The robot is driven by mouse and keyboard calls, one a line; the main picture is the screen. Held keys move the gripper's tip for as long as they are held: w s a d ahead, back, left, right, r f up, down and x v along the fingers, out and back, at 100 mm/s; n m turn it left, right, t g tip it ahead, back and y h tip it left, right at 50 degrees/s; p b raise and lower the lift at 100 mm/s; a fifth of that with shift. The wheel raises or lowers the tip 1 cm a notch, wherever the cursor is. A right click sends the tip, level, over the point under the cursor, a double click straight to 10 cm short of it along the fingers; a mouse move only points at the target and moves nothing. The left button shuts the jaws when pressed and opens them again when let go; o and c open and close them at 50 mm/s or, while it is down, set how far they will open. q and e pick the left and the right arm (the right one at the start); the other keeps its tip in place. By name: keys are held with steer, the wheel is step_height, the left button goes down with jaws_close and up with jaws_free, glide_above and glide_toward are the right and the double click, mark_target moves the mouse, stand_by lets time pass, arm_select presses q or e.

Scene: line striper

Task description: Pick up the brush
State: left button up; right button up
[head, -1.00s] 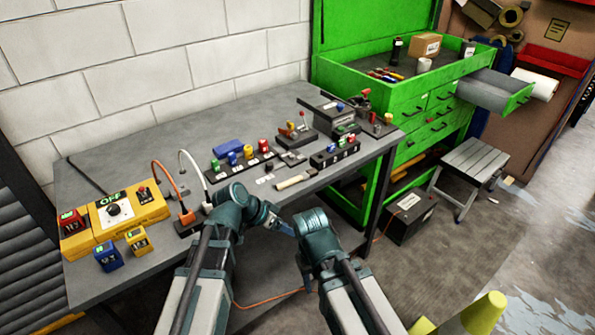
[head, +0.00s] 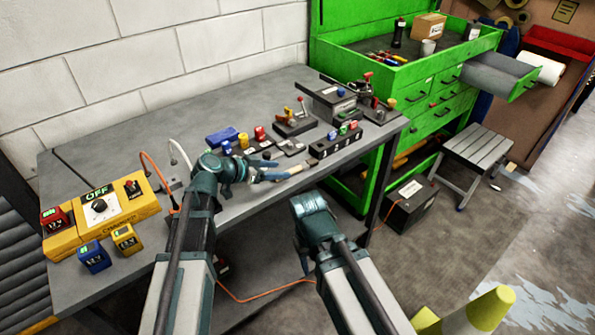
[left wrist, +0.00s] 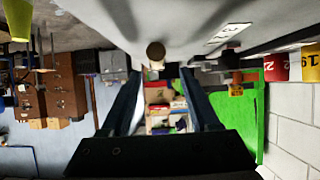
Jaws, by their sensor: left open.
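The brush (head: 296,170) lies on the grey workbench (head: 230,207) near its front edge, partly covered by my left gripper in the head view. My left gripper (head: 281,174) is open, low over the bench, with its fingers pointing right toward the brush. In the left wrist view, a round brown end, seemingly of the brush handle (left wrist: 156,50), shows ahead between the two open fingers (left wrist: 160,85). I cannot tell whether the fingers touch it.
A black socket rack (head: 335,144) and small tools lie just behind the brush. A yellow control box (head: 118,214) and small battery blocks stand at the left. A green tool cabinet (head: 385,155) stands beyond the bench's right end. The front of the bench is mostly clear.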

mark_target(292, 169)
arm_select(q)
steer(key=shift+d+b+x, duration=0.2)
steer(key=shift+b+x, duration=0.85)
steer(key=shift+x, duration=1.55)
steer(key=shift+s+r, duration=0.2)
jaws_close()
